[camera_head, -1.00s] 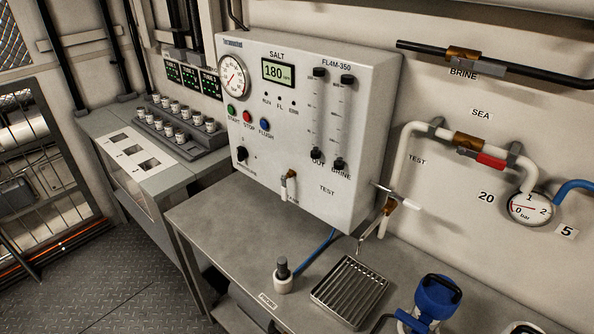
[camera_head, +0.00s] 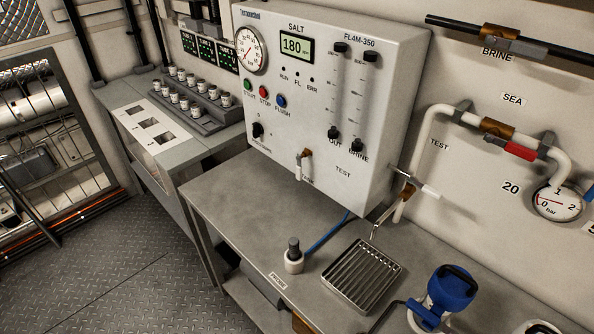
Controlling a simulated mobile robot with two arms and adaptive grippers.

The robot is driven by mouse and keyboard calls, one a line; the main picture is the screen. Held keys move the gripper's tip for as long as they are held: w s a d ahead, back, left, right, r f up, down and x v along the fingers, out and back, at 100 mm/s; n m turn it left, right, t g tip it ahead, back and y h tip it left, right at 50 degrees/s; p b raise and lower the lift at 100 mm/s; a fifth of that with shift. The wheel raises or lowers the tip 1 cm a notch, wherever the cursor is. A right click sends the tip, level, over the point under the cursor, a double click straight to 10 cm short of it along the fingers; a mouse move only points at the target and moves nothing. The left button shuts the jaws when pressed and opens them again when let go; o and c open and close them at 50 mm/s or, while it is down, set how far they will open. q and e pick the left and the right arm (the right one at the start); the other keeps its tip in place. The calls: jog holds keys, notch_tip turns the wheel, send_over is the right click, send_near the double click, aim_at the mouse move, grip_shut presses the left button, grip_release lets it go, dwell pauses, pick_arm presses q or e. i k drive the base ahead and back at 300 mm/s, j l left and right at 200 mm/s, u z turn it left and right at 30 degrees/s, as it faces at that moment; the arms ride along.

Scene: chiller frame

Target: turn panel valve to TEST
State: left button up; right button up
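The white panel box (camera_head: 310,130) hangs on the wall and its display reads 180. On its lower front a small valve with a brown body and a white lever (camera_head: 304,165) points down; its label is partly hidden by the lever. The word TEST (camera_head: 343,171) is printed to the right of it. A second valve with a white handle (camera_head: 427,191) sits on the pipe at the panel's right side, below another TEST label (camera_head: 440,145). Neither of my grippers is in view.
A grey bench stands below the panel with a metal drip tray (camera_head: 361,277), a probe in a white holder (camera_head: 294,256) and a blue device (camera_head: 446,291). A side bench (camera_head: 190,140) holds several cups in a rack.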

aim_at(298, 167)
jog(key=i+j, duration=0.1)
jog(key=j, duration=0.6)
jog(key=j+u, duration=0.1)
jog(key=j, duration=0.6)
jog(key=i+j, duration=0.15)
jog(key=j, duration=0.55)
